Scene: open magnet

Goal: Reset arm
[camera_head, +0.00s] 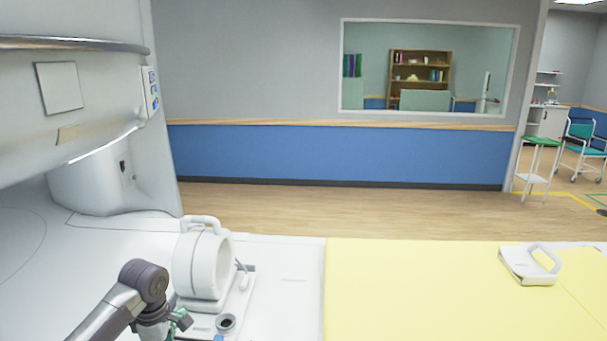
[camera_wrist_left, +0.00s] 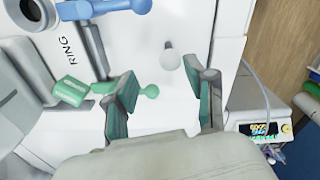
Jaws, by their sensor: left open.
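My left arm comes in from the lower left of the head view. Its gripper (camera_head: 178,322) is low beside the white ring-shaped coil, partly cut off by the bottom edge. In the left wrist view the left gripper (camera_wrist_left: 163,98) shows two green-padded fingers spread apart with nothing held between them. A pale round-ended knob (camera_wrist_left: 172,58) lies beyond the fingertips. My right gripper is in neither view.
The white ring coil (camera_head: 205,264) stands on the white bed, left of a yellow mat (camera_head: 420,295). A handled white plate (camera_head: 530,265) lies on the mat's right. The scanner (camera_head: 70,110) rises at left. A monitor device (camera_wrist_left: 258,130) is at right in the wrist view.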

